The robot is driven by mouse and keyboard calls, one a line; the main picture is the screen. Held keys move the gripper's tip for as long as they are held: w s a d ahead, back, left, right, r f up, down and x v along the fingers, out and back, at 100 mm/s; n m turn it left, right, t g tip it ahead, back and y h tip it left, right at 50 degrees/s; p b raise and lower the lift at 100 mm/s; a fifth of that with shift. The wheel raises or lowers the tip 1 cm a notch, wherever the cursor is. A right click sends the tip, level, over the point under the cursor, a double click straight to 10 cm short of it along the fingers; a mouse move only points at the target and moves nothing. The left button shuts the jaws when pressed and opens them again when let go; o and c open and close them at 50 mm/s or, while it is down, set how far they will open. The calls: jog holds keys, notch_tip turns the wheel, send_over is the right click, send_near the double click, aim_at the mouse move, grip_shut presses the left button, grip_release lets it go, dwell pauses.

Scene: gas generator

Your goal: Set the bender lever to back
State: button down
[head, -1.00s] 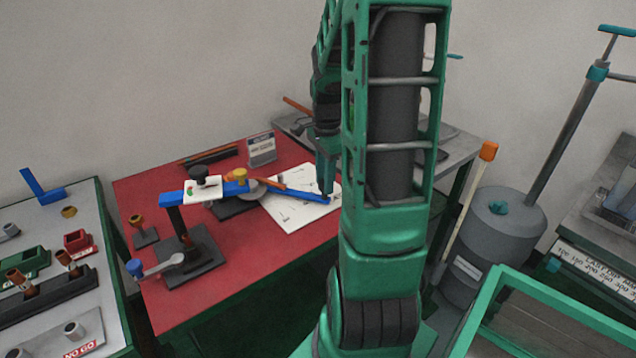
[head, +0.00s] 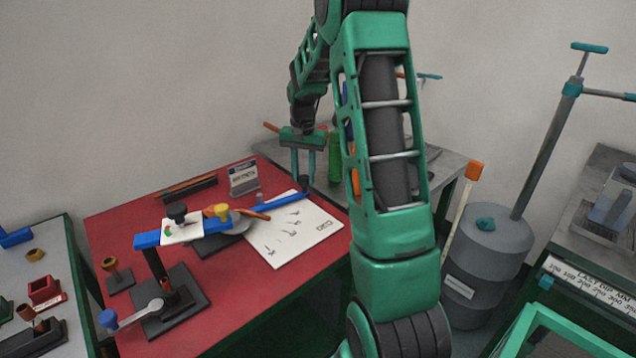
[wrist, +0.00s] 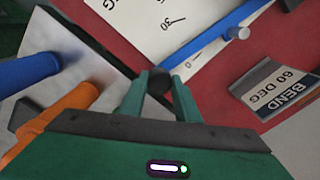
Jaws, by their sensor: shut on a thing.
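The bender lever (head: 283,204) is a blue bar reaching right from the bender along the back edge of the white angle sheet (head: 290,238). A dark upright knob (head: 303,182) stands at its outer end. In the wrist view the knob (wrist: 158,80) sits between the two green fingertips, and the blue bar (wrist: 215,43) runs from there to the upper right. My gripper (head: 304,172) points down from above and is shut on the knob; in the wrist view the gripper (wrist: 158,92) hides the lower foreground. An orange-brown tube (head: 252,214) lies by the bender's round die.
A "BEND 60 DEG" card (head: 244,178) stands behind the lever on the red table (head: 225,315). A green bottle (head: 335,157) stands on the grey table, right of my gripper. My arm hides part of that table.

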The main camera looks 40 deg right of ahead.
jog(key=w, duration=0.1)
jog(key=w+n, duration=0.1)
jog(key=w, duration=0.1)
jog(key=shift+w+d+n, duration=0.25)
jog(key=shift+n, duration=0.15)
jog(key=shift+w, duration=0.3)
jog(key=shift+w+r, duration=0.1)
jog(key=shift+w, duration=0.05)
jog(key=c, duration=1.4)
grip_release()
jog(key=shift+o, duration=0.3)
notch_tip(320, 180, up, 11)
jog(key=shift+f, duration=0.2)
